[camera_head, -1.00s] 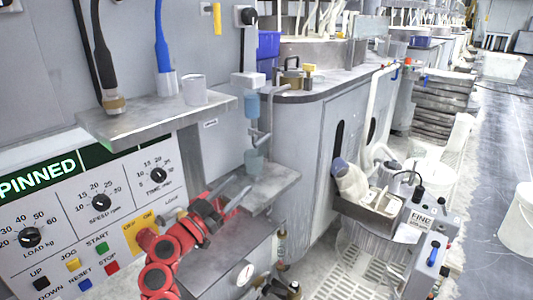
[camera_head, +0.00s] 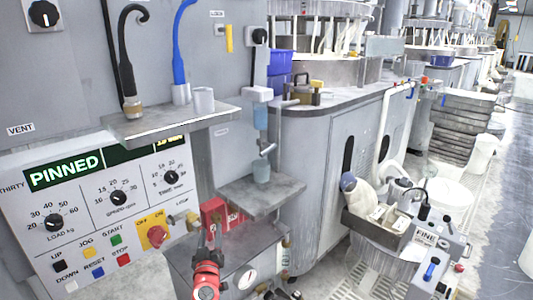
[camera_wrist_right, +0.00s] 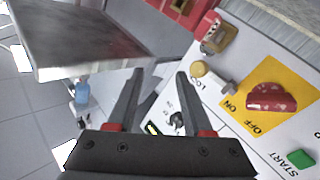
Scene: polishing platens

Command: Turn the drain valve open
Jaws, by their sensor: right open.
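I cannot tell for sure which fitting is the drain valve. Small brass fittings (camera_head: 285,243) show at the right side of the low grey cabinet, with more dark and brass parts (camera_head: 278,293) at the bottom edge. A red rotary knob (camera_head: 157,235) sits on a yellow OFF/ON plate, also seen large in the wrist view (camera_wrist_right: 271,98). My right gripper (camera_head: 211,236) is in front of the low cabinet, near a red box (camera_head: 214,212). In the right wrist view the gripper (camera_wrist_right: 158,74) is open, with nothing between its fingers. My left gripper is out of view.
A gauge (camera_head: 247,278) is on the cabinet front. The control panel (camera_head: 95,215) stands left. Floor shows at far right.

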